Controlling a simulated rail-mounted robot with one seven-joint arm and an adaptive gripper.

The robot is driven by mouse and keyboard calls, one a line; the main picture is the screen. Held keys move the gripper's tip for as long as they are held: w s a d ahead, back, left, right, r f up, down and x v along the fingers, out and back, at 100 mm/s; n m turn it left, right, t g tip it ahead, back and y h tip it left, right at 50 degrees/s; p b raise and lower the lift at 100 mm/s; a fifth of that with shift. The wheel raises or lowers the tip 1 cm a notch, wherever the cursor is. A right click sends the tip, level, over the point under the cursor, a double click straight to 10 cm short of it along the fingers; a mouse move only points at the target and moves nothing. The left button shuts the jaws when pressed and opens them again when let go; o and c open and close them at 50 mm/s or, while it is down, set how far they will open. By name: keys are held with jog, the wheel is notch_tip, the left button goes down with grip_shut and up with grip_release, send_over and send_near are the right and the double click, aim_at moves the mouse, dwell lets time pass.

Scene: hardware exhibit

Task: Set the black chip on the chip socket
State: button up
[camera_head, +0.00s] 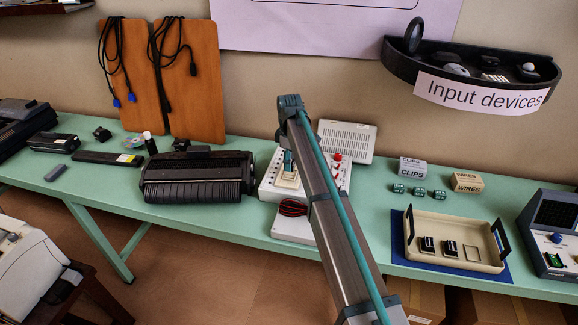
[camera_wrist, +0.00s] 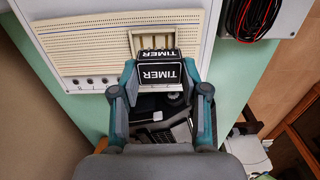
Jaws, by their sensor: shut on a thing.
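My gripper (camera_wrist: 159,84) is shut on a black chip (camera_wrist: 160,73) in the wrist view. White "TIMER" lettering shows on two of the chip's faces. The beige slotted chip socket (camera_wrist: 145,40) shows just above the chip in the picture, on a white board (camera_wrist: 190,12). The chip overlaps the socket's near part, so I cannot tell whether they touch. In the head view, my gripper (camera_head: 288,160) is over the board's socket (camera_head: 287,179), and the chip is too small or hidden to make out.
A beige tray (camera_head: 455,222) on a blue mat holds two black chips (camera_head: 428,244) (camera_head: 450,248) and an empty frame (camera_head: 472,253). A black printer-like device (camera_head: 198,178) stands left of the board.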

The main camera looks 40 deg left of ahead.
aim_at(289, 175)
jog(key=shift+w+a+f, duration=0.25)
jog(key=shift+a+f, duration=0.05)
jog(key=shift+f, duration=0.15)
notch_tip(289, 175, down, 2)
jog(key=shift+f+p, duration=0.1)
jog(key=shift+p, duration=0.85)
jog(key=shift+f, duration=0.5)
jog(key=shift+f, duration=0.2)
jog(key=o, duration=1.1)
jog(key=shift+r, duration=0.15)
notch_tip(289, 175, up, 12)
jog(key=b, duration=0.3)
jog(key=shift+r+b, duration=0.1)
jog(key=shift+b, duration=0.3)
